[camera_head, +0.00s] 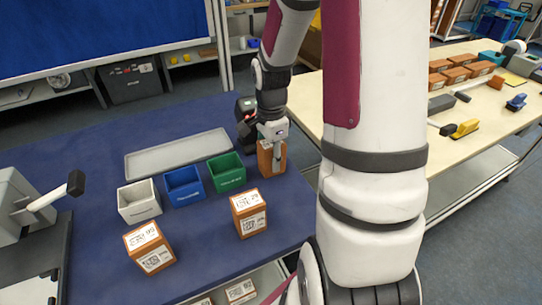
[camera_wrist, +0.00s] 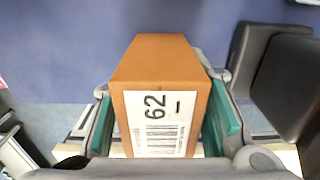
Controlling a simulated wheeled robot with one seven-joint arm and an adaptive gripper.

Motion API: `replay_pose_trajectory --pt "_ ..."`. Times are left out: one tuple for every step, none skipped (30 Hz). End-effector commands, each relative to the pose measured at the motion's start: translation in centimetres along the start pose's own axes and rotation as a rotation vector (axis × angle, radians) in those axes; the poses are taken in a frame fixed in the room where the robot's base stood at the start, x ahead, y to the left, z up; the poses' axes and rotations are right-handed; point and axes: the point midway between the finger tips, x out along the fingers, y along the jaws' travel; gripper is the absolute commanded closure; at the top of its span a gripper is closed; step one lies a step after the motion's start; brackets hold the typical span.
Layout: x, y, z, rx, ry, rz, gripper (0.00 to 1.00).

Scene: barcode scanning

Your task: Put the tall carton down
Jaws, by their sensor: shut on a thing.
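The tall carton (camera_head: 277,160) is brown. It is upright in my gripper (camera_head: 271,140) near the right edge of the blue table, right of the green bin. In the wrist view the carton (camera_wrist: 158,65) fills the space between the teal finger pads of my gripper (camera_wrist: 162,125), which press on both its sides. A white label with a barcode and "62" faces the wrist camera. I cannot tell whether the carton's base touches the table.
The blue table (camera_head: 90,215) holds white (camera_head: 139,203), blue (camera_head: 184,186) and green (camera_head: 226,173) bins before a grey tray (camera_head: 180,153). Two labelled cartons (camera_head: 149,248) (camera_head: 249,213) stand in front. A dark device (camera_head: 245,112) is just behind my gripper. Bare table lies between the cartons and bins.

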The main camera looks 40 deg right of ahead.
Motion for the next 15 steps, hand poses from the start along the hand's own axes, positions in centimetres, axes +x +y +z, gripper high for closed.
replay_pose_trajectory --pt "-0.05 -0.02 -0.01 0.0 0.0 -0.001 1.0" --pt "-0.05 -0.02 -0.01 0.0 0.0 -0.001 1.0" --pt "-0.04 -0.02 -0.01 0.0 0.0 -0.001 1.0" --pt "0.0 -0.03 -0.01 0.0 0.0 -0.001 1.0" --pt "0.08 -0.03 -0.01 0.0 0.0 0.0 1.0" --pt "0.22 -0.04 0.0 0.0 0.0 0.0 1.0" --pt "0.32 -0.04 0.0 0.0 0.0 0.0 1.0" --pt "0.31 -0.01 -0.01 0.0 0.0 0.0 0.56" --pt "0.26 0.01 -0.02 0.0 0.0 0.0 0.47" --pt "0.26 0.01 -0.02 0.0 0.0 0.0 0.4" --pt "0.25 0.01 -0.02 0.0 0.0 0.0 0.4" --pt "0.25 0.01 -0.02 0.0 0.0 0.0 0.4" --pt "0.24 0.01 -0.02 0.0 0.0 0.0 0.4" --pt "0.24 0.0 -0.02 0.0 0.0 0.0 0.4" --pt "0.24 0.0 -0.02 0.0 0.0 0.0 0.4"
